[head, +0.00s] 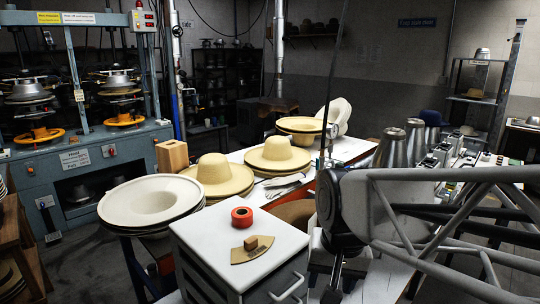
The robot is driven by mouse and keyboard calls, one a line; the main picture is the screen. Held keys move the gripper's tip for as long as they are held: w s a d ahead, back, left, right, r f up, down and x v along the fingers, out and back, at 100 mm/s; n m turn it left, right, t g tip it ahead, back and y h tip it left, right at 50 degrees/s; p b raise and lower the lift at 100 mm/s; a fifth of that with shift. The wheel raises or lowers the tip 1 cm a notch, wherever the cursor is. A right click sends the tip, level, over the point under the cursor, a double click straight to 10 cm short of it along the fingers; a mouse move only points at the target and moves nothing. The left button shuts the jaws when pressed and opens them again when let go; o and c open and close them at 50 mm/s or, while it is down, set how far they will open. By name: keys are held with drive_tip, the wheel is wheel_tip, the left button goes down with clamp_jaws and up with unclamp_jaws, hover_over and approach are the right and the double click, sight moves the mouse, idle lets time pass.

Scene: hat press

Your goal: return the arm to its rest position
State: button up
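My arm reaches in from the right as grey tubes and a dark round joint, in front of the table. A dark end part, which looks like my gripper (334,288), hangs below the joint at the bottom of the head view. It is just right of the white drawer cabinet (228,240). Its fingers are small and dark, so I cannot tell whether they are open or shut. I see nothing clearly held in it.
A red tape roll (242,216) and a tan curved piece (252,250) with a small block lie on the cabinet. Straw hats (217,174) and a stack of pale brims (150,203) stand behind it. Metal cones (391,147) stand behind my arm. A hat press (82,150) is at left.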

drive_tip(key=s+d+f+n+t+h, duration=0.1)
drive_tip(key=s+d+f, duration=0.1)
drive_tip(key=s+d, duration=0.5)
drive_tip(key=shift+d+f, duration=0.15)
drive_tip(key=shift+d, duration=0.25)
drive_tip(key=shift+c, duration=0.2)
idle(1.7)
